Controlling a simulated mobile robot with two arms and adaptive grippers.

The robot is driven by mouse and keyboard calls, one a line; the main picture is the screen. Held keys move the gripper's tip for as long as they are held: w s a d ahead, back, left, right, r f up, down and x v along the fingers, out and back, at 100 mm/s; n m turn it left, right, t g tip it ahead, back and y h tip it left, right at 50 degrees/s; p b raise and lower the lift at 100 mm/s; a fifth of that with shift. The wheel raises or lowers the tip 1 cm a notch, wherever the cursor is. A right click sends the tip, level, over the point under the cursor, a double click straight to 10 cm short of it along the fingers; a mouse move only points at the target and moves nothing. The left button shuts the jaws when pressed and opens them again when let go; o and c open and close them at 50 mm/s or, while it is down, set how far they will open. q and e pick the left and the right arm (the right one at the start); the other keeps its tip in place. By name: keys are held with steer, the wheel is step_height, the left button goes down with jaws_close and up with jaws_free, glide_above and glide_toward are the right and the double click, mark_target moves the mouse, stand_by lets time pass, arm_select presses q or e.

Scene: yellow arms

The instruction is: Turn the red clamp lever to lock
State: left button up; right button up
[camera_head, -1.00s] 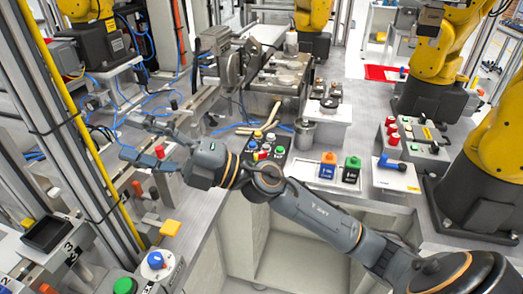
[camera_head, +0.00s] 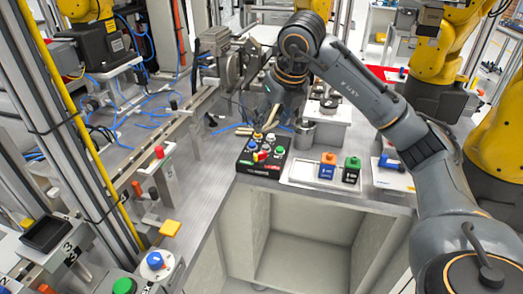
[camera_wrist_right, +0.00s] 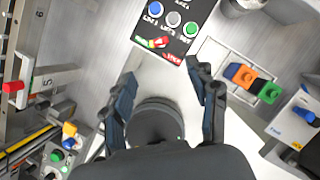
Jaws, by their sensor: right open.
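In the right wrist view the red handle (camera_wrist_right: 13,87) sits at the far left, at the end of a white bar. Whether it is locked I cannot tell. My right gripper (camera_wrist_right: 163,72) is open, with nothing between its fingers, well to the right of the handle and near the control box. In the head view my right wrist hangs down behind the control box, and the gripper's fingers are mostly hidden. My left gripper is not in view.
The black control box (camera_head: 245,166) has several coloured buttons. Orange (camera_head: 327,166) and green (camera_head: 352,169) blocks stand to its right. A metal rail and clamp mechanism (camera_head: 222,65) are at the back. A yellow button (camera_head: 170,228) is at the lower left.

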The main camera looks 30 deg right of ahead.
mark_target(261, 153)
steer(key=x, duration=1.3)
steer(key=shift+a+f, duration=0.1)
steer(key=shift+f, duration=0.15)
steer(key=c, duration=1.1)
